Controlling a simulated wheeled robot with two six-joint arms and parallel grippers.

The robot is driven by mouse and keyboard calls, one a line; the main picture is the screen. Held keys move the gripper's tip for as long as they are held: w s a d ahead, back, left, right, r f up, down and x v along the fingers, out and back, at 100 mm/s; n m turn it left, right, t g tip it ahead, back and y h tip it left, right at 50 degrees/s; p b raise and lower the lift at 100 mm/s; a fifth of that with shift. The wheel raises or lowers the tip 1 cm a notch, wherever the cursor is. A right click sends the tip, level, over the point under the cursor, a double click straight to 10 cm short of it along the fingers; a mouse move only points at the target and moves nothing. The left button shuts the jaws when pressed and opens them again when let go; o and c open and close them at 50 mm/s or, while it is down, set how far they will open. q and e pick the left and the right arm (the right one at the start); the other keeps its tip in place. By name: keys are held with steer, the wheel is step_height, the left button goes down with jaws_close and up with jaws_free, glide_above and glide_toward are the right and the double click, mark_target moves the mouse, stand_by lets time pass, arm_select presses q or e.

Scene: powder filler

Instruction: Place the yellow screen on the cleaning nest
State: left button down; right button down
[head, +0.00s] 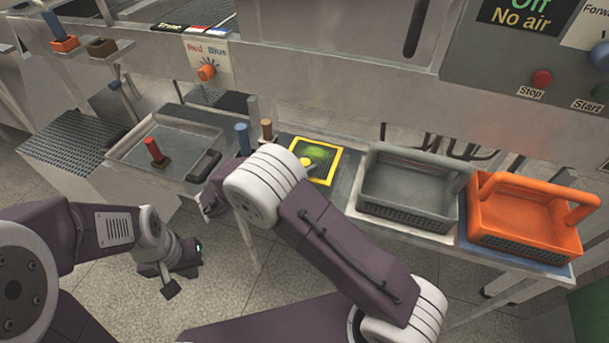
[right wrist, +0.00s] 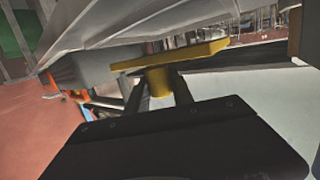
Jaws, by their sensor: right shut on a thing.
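The yellow screen (head: 336,164), a square yellow frame with a green-tinted middle and a yellow knob, shows at the grey surface between the metal tray and the grey basket. I cannot tell whether it touches that surface. In the right wrist view my right gripper (right wrist: 160,84) is shut on the knob of the screen (right wrist: 185,56). In the head view that gripper is mostly hidden behind my white arm joint. My left gripper (head: 170,284) hangs low over the floor, away from the screen; its jaw opening is unclear. I cannot tell which part is the cleaning nest.
A metal tray (head: 122,153) holds a red-handled tool (head: 154,150). Blue (head: 242,137) and brown (head: 266,129) handles stand left of the screen. A grey basket (head: 405,190) and an orange basket (head: 525,215) stand to its right. The machine wall rises behind.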

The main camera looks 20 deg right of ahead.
steer(key=shift+f, duration=1.9)
steer(key=shift+f+b, duration=0.15)
steer(key=shift+b, duration=0.25)
steer(key=c, duration=1.1)
jaws_free()
